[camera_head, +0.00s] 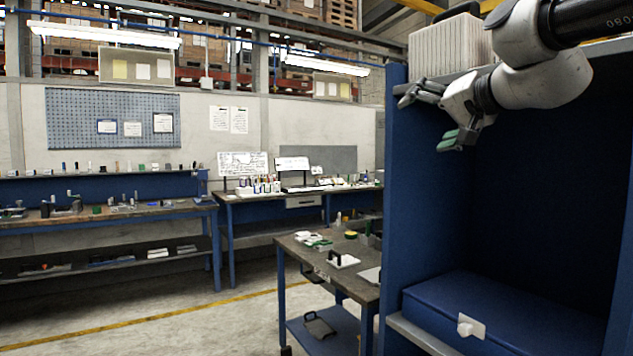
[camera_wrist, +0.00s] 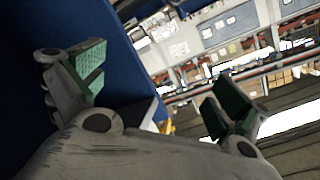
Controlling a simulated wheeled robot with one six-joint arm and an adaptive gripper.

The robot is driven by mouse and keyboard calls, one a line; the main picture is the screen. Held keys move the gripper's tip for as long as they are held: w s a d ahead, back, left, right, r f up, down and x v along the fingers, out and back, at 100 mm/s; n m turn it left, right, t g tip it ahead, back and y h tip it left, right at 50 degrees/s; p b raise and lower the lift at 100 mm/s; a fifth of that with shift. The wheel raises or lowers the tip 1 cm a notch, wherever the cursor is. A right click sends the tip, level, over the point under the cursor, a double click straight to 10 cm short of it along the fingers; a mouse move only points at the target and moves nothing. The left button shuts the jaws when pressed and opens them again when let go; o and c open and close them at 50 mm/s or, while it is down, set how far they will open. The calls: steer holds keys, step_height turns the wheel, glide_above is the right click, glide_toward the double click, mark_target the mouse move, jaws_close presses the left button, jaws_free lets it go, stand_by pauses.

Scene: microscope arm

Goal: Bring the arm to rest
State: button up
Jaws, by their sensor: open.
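My gripper (camera_head: 428,118) is at the upper right of the head view, in front of the blue cabinet's left side and opening. It is open, with its green-padded fingers spread apart. In the wrist view my gripper (camera_wrist: 155,95) shows one finger at the left and one at the right, with nothing held between them. My white arm reaches in from the upper right and is bent at the wrist.
The blue cabinet (camera_head: 393,220) stands close at the right, with a ribbed pale box (camera_head: 450,48) on top and a blue case (camera_head: 500,310) inside below. A small work table (camera_head: 345,285) stands left of it. Workbenches (camera_head: 110,218) line the back wall. Open floor lies at left.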

steer(key=s+d+f+n+g+h, duration=0.1)
steer(key=s+d+f+g+h, duration=0.1)
steer(key=s+f, duration=0.6)
steer(key=s+d+f+n+g+h, duration=0.1)
steer(key=s+d+f+g, duration=0.3)
steer(key=f, duration=0.9)
steer(key=s+d+f+n+g+h, duration=0.2)
steer(key=s+d+f+g+h, duration=0.1)
steer(key=s+d+f, duration=0.5)
steer(key=shift+s+f+g, duration=0.6)
steer(key=shift+s+f, duration=0.55)
steer(key=shift+s, duration=0.75)
